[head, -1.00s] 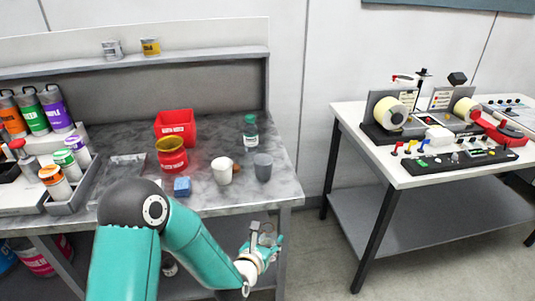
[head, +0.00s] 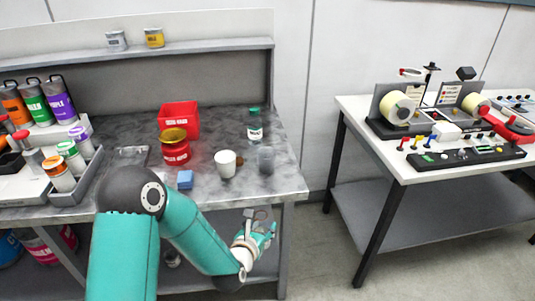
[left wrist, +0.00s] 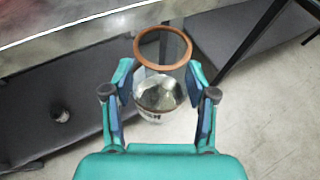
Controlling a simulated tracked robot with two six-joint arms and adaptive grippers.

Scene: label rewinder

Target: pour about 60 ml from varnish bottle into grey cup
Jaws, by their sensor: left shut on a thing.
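My left gripper (head: 262,235) is shut on a clear vessel with a copper-brown rim (left wrist: 163,32), below and in front of the bench's right front corner. In the left wrist view the vessel sits between both fingers, its open mouth towards the camera, with pale content and partly readable dark lettering low down. I cannot tell whether it is the varnish bottle. The grey cup (head: 265,160) stands upright near the bench's right end, beside a white cup (head: 225,165). A bottle with a green cap (head: 255,127) stands behind the grey cup. My right gripper is not in view.
A red bin (head: 178,118), a red tin (head: 175,150) and a blue block (head: 185,179) are on the grey bench (head: 225,195). Racked bottles stand at its left. A white table (head: 385,150) with a rewinder is at the right, across a floor gap.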

